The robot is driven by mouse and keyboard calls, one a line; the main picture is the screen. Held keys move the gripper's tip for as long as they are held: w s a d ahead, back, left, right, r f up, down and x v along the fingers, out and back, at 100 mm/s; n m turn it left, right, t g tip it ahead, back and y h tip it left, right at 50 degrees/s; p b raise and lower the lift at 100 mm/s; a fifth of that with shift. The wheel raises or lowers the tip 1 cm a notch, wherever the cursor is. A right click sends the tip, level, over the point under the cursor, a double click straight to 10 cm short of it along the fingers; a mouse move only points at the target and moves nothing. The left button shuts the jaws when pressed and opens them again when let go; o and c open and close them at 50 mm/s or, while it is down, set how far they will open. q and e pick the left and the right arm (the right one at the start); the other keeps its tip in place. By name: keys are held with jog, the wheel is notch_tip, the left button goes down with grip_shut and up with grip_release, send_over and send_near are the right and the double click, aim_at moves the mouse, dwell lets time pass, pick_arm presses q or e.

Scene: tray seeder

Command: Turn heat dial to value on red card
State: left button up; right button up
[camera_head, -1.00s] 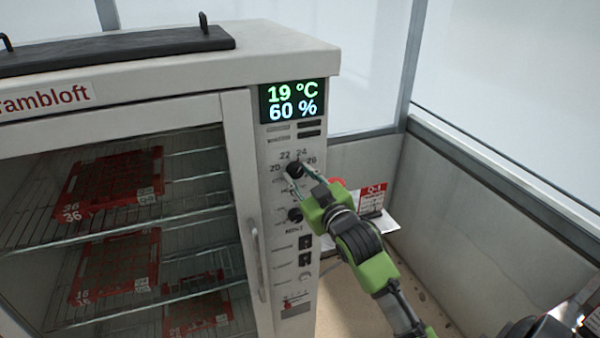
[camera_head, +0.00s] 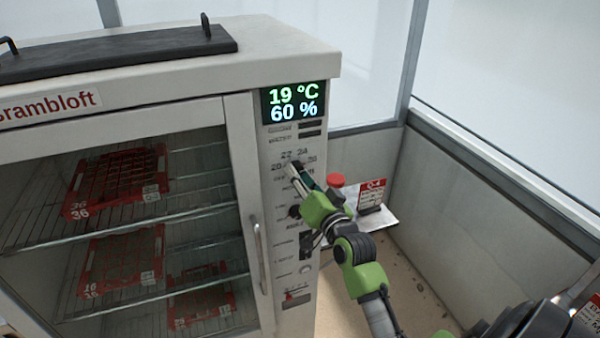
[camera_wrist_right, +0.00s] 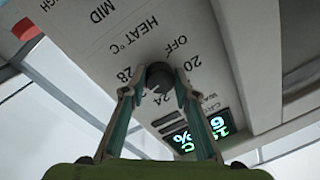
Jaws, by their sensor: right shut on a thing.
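The heat dial (camera_wrist_right: 158,73) is a dark round knob under the HEAT °C label on the white cabinet's control panel. OFF, 20, 24 and 28 are readable around it in the wrist view; its exact setting I cannot tell. My right gripper (camera_wrist_right: 157,84) is shut on the dial, one finger at each side. In the head view the right gripper (camera_head: 295,172) largely hides the dial. The display (camera_head: 293,102) reads 19 °C and 60 %. A red card (camera_head: 371,195) stands right of the cabinet; its writing is too small to read surely. My left gripper is not in view.
The cabinet's glass door (camera_head: 130,215) is closed, with red trays (camera_head: 118,180) on wire shelves inside. A second dark knob (camera_head: 295,212) sits below the heat dial. A red round button (camera_head: 335,180) is close to the right gripper. Another red card (camera_head: 590,312) shows at lower right.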

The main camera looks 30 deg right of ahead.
jog(key=shift+a+m+h+p, duration=0.1)
jog(key=shift+m+h+p, duration=0.35)
jog(key=shift+m, duration=1.85)
jog(key=shift+a+m+h+p, duration=0.15)
jog(key=shift+m+p, duration=0.45)
jog(key=shift+m, duration=2)
jog(key=o, duration=1.1)
jog(key=shift+d, duration=0.1)
jog(key=v, duration=1.2)
jog(key=shift+f, duration=0.15)
